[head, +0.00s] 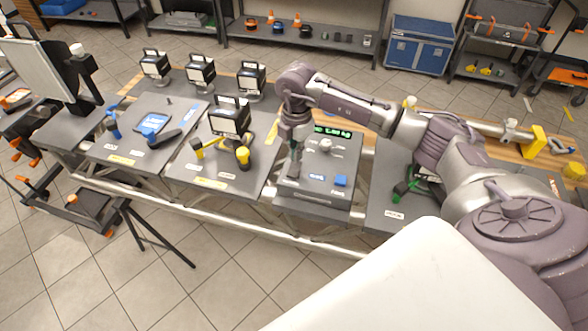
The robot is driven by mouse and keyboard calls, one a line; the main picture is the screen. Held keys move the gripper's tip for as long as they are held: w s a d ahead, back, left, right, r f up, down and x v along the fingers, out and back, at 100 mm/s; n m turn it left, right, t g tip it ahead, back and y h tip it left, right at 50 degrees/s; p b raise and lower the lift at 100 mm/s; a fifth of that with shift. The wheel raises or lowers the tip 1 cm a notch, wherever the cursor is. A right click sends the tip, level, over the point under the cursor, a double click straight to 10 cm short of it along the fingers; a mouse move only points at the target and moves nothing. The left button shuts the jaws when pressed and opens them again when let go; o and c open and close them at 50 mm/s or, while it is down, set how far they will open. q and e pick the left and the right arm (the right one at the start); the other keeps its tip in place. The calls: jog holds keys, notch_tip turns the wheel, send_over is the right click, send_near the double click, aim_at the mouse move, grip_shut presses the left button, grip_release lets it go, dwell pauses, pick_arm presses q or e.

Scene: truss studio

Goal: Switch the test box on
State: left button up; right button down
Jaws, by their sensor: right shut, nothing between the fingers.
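The test box looks to be the dark grey unit (318,190) on the middle of the bench, with a lit green display (333,132) along its back. A pale round knob or fitting (325,145) stands on its top, and a blue block-like part (340,181) sits near its front right. My right gripper (292,173) is shut and empty, pointing down over the left side of the box. I cannot tell whether it touches the surface. The gripper hides part of the box's left side, and any switch there is hard to make out. My left gripper is not in view.
A green-handled tool (400,190) lies to the right, under my arm. A metal rail (210,213) runs along the front.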

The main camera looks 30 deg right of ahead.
jog(key=shift+s+f+b, duration=0.1)
jog(key=shift+f+b, duration=0.75)
jog(key=shift+f, duration=0.4)
dwell(0.3)
jog(key=shift+r, duration=0.2)
jog(key=shift+r+p, duration=2.6)
jog(key=shift+r, duration=0.8)
